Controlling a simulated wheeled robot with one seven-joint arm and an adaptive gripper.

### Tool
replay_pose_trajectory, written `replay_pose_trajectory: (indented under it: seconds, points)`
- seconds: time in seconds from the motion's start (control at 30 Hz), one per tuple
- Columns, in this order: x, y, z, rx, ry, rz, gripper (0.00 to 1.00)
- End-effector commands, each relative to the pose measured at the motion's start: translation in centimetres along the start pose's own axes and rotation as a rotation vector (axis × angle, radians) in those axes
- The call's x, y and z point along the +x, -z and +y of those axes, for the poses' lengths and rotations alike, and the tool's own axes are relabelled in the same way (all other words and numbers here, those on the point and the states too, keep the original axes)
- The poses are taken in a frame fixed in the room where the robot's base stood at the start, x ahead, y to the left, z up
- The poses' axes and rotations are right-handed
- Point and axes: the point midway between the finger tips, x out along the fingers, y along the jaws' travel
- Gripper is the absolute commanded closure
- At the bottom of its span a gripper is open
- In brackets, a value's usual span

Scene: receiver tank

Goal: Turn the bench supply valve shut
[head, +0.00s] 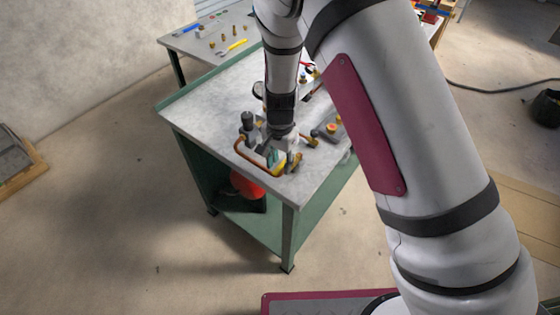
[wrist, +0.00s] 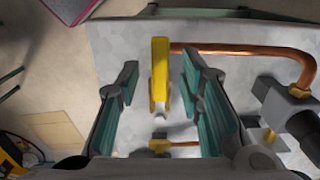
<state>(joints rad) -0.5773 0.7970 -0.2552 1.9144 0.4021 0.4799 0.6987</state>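The valve has a yellow lever handle (wrist: 160,78), seen in the wrist view between my fingers. A copper pipe (wrist: 240,51) runs right from beside the lever and bends toward a grey fitting. In the head view the yellow lever (head: 280,167) shows at the bench's near corner, partly hidden by my gripper (head: 279,152). My gripper (wrist: 162,84) is open, with one green-padded finger on each side of the lever. Gaps show on both sides, so neither finger appears to touch it. The valve body is mostly hidden.
The green workbench (head: 215,105) has a pale top. Dark fittings (head: 248,121) stand left of my gripper, and another fitting (head: 328,131) lies right. A red round object (head: 246,186) is on the lower shelf. A second table (head: 205,42) with tools stands behind.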

Motion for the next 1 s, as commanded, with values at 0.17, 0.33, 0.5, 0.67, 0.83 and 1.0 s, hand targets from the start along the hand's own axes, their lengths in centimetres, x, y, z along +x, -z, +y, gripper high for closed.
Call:
replay_pose_trajectory:
  seconds: [0.17,0.33,0.5,0.67,0.83,1.0]
  points:
    - [0.0,0.0,0.0,0.000,0.000,0.000,0.70]
    - [0.0,0.0,0.0,0.000,0.000,0.000,1.00]
    - [0.0,0.0,0.0,0.000,0.000,0.000,1.00]
    - [0.0,0.0,0.1,-0.014,0.000,0.000,1.00]
    - [-0.1,0.1,0.5,-0.072,0.000,0.001,1.00]
    - [-0.1,0.2,1.3,-0.182,0.000,-0.001,1.00]
